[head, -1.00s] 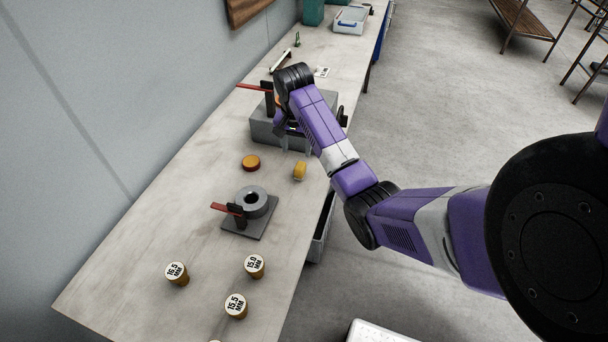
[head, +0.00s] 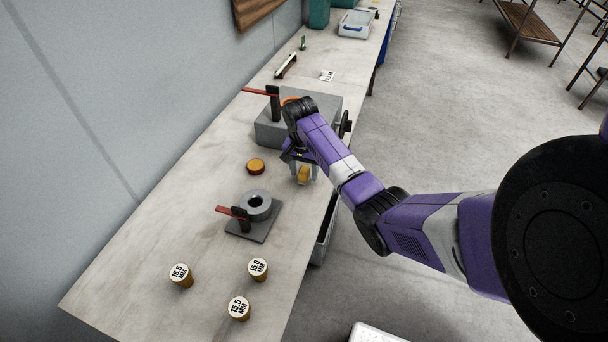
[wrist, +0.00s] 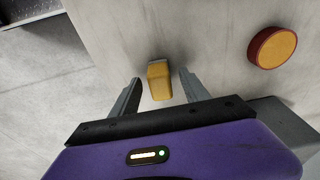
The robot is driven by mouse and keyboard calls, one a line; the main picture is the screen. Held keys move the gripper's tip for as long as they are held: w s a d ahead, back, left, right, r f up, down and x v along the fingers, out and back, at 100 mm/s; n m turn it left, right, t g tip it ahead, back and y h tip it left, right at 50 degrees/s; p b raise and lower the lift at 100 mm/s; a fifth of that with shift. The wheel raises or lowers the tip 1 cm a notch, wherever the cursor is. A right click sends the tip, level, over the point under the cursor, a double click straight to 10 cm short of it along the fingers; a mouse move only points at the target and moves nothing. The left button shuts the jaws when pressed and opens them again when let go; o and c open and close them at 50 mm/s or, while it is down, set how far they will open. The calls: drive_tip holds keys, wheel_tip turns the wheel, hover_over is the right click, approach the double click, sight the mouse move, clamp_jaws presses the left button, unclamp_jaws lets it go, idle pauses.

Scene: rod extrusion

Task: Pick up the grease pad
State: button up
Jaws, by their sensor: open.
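The likely grease pad is a small yellow-orange block (head: 304,175) near the right edge of the bench. It also shows in the wrist view (wrist: 159,80), between and a little beyond my fingertips. A round orange-topped puck with a dark red side (head: 256,167) lies to its left in the head view; it shows at the upper right of the wrist view (wrist: 273,48). My gripper (head: 303,172) is open, its fingers on either side of the yellow block. In the wrist view my gripper (wrist: 161,84) shows a gap on both sides of the block.
A grey block fixture (head: 275,133) with a red lever stands just behind my gripper. A ring fixture on a plate (head: 256,206) is in front. Several labelled cylinders (head: 239,308) stand at the near end. The bench's right edge is close.

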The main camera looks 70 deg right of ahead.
clamp_jaws()
drive_tip(key=shift+r, duration=0.1)
